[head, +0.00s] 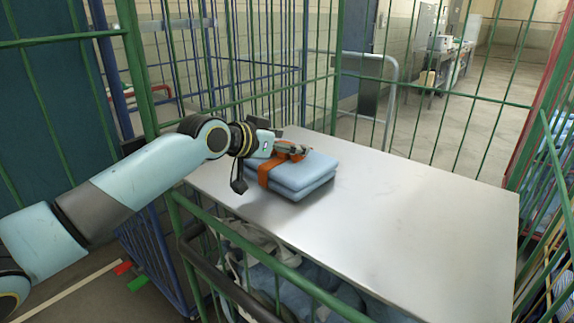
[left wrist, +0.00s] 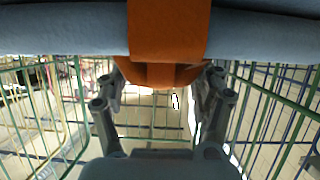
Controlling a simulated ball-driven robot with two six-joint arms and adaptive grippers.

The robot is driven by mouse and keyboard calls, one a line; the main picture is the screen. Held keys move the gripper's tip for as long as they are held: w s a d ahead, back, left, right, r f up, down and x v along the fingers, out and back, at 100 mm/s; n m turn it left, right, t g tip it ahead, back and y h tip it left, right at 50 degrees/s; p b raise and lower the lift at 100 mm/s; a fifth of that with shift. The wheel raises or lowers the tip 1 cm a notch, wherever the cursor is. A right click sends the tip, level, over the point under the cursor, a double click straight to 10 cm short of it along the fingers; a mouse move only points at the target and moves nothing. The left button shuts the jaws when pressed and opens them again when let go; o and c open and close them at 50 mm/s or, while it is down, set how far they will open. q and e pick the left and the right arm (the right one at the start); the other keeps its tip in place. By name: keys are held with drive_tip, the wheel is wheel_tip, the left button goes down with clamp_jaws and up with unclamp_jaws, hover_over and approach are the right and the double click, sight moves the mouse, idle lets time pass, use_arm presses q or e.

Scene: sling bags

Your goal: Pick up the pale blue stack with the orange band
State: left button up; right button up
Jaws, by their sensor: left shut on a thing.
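The pale blue stack (head: 308,172) is a folded, layered bundle at the left part of the metal shelf top, with an orange band (head: 264,174) around it. My left gripper (head: 300,151) reaches in from the left and is shut on the orange band at the top of the stack. In the left wrist view the pale blue stack (left wrist: 70,28) spans the top edge, with the orange band (left wrist: 168,28) between the fingers of my left gripper (left wrist: 160,78). I cannot tell whether the stack touches the shelf. My right gripper is out of view.
The bare metal shelf (head: 400,215) is clear to the right of the stack. Green wire cage walls (head: 430,85) stand behind it, and a green front rail (head: 240,235) runs below. Blue and grey cloth bundles (head: 270,270) lie under the shelf.

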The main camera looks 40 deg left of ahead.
use_arm(q)
drive_tip(key=c, duration=0.4)
drive_tip(key=shift+c, duration=1.1)
drive_tip(key=shift+r, duration=0.1)
